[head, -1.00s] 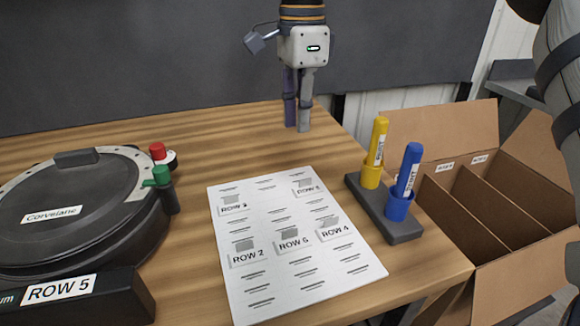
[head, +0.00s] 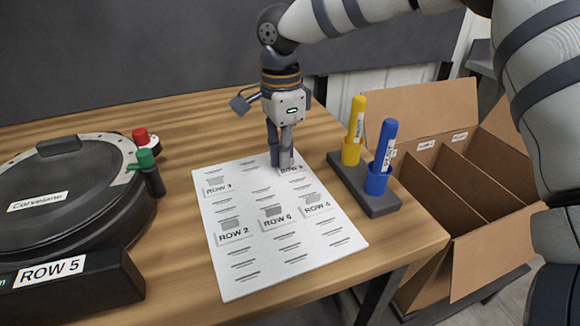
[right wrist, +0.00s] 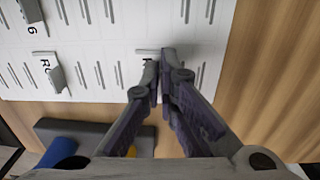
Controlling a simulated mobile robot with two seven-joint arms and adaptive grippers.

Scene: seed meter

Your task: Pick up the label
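A white label sheet (head: 262,262) lies on the wooden table with several small ROW labels on it, each with a grey raised tab. One label (head: 291,169) is at the sheet's far right corner; its lettering is partly covered, and its white edge shows in the right wrist view (right wrist: 144,52). My right gripper (head: 281,166) points down at this label. Its fingertips (right wrist: 160,62) are together over the label, and its tab is hidden between them. The label looks still flat on the sheet. My left gripper is not in view.
A pen stand (head: 372,199) with a yellow pen (head: 355,125) and a blue pen (head: 382,152) stands right of the sheet. A divided cardboard box (head: 455,245) is beyond the table's right edge. A round dark machine (head: 60,205) with a ROW 5 plate (head: 50,272) is at left.

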